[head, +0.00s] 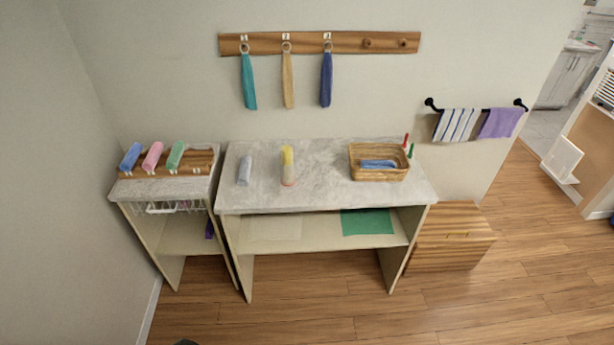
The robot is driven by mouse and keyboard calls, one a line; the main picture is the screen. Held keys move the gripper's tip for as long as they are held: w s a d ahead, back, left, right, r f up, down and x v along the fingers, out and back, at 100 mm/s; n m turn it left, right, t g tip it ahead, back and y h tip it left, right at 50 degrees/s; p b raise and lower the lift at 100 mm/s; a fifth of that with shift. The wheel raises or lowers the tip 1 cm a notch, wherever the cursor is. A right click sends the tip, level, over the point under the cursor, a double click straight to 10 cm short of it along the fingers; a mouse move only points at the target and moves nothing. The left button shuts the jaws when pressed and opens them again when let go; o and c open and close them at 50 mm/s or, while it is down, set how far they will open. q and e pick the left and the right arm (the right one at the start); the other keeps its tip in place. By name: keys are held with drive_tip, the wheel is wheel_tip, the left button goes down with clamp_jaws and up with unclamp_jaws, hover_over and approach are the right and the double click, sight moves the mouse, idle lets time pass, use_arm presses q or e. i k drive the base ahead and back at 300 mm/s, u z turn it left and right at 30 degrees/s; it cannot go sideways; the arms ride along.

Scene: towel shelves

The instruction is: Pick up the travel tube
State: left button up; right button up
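Two elongated items are on the grey counter top (330,195). One is a pale blue-grey roll-like item (245,170) at the left. The other is a yellow and pinkish tube-like item (288,168) to its right, with a gap between them. I cannot tell for sure which of them is the travel tube. Neither gripper shows in the head view. A small dark shape at the bottom edge may be part of me.
A wicker basket (380,175) holding a folded blue cloth (379,164) stands at the counter's right. Coloured rolls (152,156) sit on the left unit's wooden rack. Towels hang from wall pegs (287,75) and a bar. A wooden box (455,235) stands right; floor in front is clear.

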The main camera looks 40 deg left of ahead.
sight(287, 174)
drive_tip(key=z, duration=0.2)
drive_tip(key=i, duration=1.6)
drive_tip(key=u, duration=1.25)
drive_tip(key=i, duration=0.55)
drive_tip(key=u, duration=0.6)
